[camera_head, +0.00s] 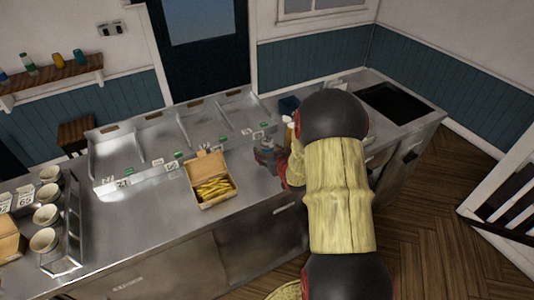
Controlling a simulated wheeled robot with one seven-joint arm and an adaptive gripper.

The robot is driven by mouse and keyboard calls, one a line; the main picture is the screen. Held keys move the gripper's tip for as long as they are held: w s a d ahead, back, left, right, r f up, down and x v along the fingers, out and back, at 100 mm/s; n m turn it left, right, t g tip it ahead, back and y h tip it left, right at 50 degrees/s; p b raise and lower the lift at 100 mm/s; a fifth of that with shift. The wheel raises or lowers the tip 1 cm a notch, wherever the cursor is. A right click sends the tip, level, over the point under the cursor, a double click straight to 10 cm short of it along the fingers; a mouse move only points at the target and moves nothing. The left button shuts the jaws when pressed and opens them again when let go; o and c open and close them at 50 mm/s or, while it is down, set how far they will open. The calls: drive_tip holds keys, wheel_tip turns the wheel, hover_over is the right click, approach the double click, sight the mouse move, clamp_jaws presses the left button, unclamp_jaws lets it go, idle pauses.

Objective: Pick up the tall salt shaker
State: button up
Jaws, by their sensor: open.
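My gripper (266,153) is open above the steel counter, right of the open box of fries. My own arm covers much of the counter to its right. I cannot make out a tall salt shaker for certain. A small pale object shows just behind my gripper, partly hidden by the arm, and is too small to identify.
The open cardboard box of fries (205,197) stands on the steel counter (145,235). Steel trays (165,140) with small labels line the back. A dark blue container (289,104) is behind the arm. Several cups (45,214) stand at the left. The front counter is clear.

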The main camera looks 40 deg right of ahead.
drive_tip(key=shift+w+d+f, duration=0.2)
drive_tip(key=shift+w+d, duration=0.1)
drive_tip(key=shift+w, duration=0.35)
drive_tip(key=c, duration=1.5)
clamp_jaws()
